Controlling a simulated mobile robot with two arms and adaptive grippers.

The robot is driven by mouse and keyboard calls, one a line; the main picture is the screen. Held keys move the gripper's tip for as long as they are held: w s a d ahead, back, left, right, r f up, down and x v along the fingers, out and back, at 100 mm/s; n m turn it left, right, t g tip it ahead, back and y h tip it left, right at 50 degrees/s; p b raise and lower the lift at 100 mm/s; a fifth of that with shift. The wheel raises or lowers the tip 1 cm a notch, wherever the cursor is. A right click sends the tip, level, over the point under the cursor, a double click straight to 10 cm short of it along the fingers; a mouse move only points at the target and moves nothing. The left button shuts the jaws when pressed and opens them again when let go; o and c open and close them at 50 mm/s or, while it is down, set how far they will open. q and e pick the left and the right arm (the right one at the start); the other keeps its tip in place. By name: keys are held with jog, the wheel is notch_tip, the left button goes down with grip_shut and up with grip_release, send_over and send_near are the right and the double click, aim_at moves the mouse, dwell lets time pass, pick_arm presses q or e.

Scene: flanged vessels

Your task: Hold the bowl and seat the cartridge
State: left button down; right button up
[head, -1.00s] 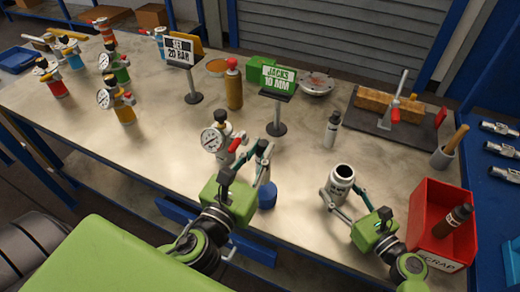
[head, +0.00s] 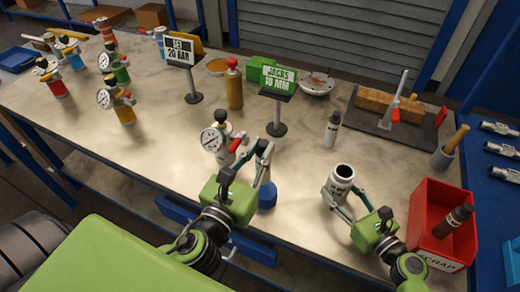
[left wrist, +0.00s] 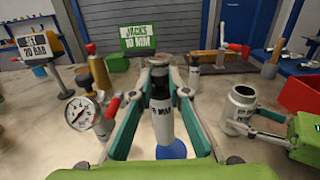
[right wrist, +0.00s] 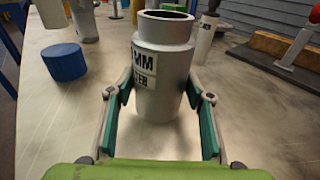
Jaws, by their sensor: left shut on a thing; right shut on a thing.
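My left gripper (head: 263,150) is shut on a pale cylinder with a dark top and a "10 M…" label, which I take as the cartridge (left wrist: 162,122). It is upright in the left wrist view; in the head view the fingers mostly hide it. A blue cylinder (right wrist: 64,63) stands on the table below and near it. My right gripper (head: 344,192) is shut on the grey bowl (right wrist: 160,75), one finger on each side. The bowl is upright, open at the top, dark inside, and labelled "…MM …TER". The cartridge is left of the bowl and apart from it.
A gauge fitting (head: 212,138) with a red handle stands close to my left gripper. The "JACKS 10 MM" sign (head: 279,80) is behind it. A red scrap bin (head: 420,215) with a dark bottle is right of my right gripper. Bare tabletop lies between the grippers.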

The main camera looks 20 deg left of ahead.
pick_arm(q)
jog(key=w+d+r+m+g+h, duration=0.1)
jog(key=w+d+r+m+h, duration=0.3)
jog(key=d+r, duration=0.4)
jog(key=w+d+r+m+g+h, duration=0.2)
jog(key=w+d+r+h, duration=0.3)
jog(key=d, duration=0.5)
notch_tip(320, 180, down, 14)
jog(key=shift+s+h, duration=0.3)
dwell(0.4)
jog(key=c, duration=1.8)
grip_release()
jog(key=shift+c, duration=0.2)
